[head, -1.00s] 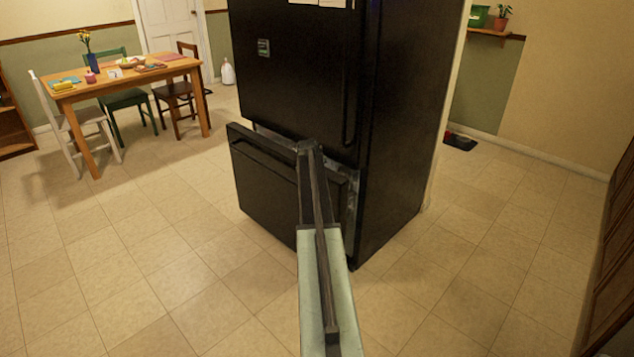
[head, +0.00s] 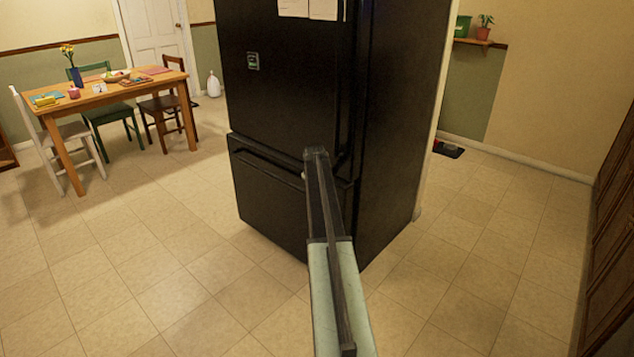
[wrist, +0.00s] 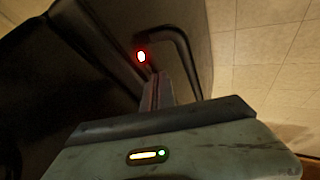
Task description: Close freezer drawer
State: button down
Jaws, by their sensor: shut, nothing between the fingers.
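The black freezer drawer (head: 268,197) is at the bottom of the black fridge (head: 290,75). Its front now looks flush with the fridge body, with no open gap showing on its left side. The drawer handle (head: 268,162) runs along its top edge; a dark curved handle (wrist: 185,55) shows in the wrist view. My arm reaches forward to the drawer's upper right. My gripper (wrist: 157,88) is shut and empty, close to the dark front; I cannot tell whether it touches. In the head view my arm hides the gripper tips and the drawer's right part.
A wooden table (head: 125,95) with chairs stands at the back left. A white jug (head: 213,84) is on the floor by the door. A dark mat (head: 448,150) lies right of the fridge.

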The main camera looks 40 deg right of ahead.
jog(key=shift+a, duration=0.65)
jog(key=a+f+p+v, duration=0.1)
jog(key=a+p+v, duration=0.1)
jog(key=p+v, duration=0.75)
jog(key=s+a+f+g+y+b, duration=0.1)
jog(key=s+a+y, duration=0.1)
jog(key=a, duration=1.5)
jog(key=s+a+f+g+y+b, duration=0.1)
jog(key=s+a, duration=0.1)
jog(key=a, duration=1.4)
jog(key=s+a+g, duration=0.1)
jog(key=s+a, duration=0.4)
jog(key=a, duration=0.3)
jog(key=s+a+f+g+y, duration=0.1)
jog(key=s+a, duration=0.4)
jog(key=a, duration=0.4)
jog(key=s+a+g+y, duration=0.1)
jog(key=s+a, duration=0.4)
jog(key=a, duration=0.3)
jog(key=shift+s+a+f, duration=0.2)
jog(key=shift+s, duration=0.2)
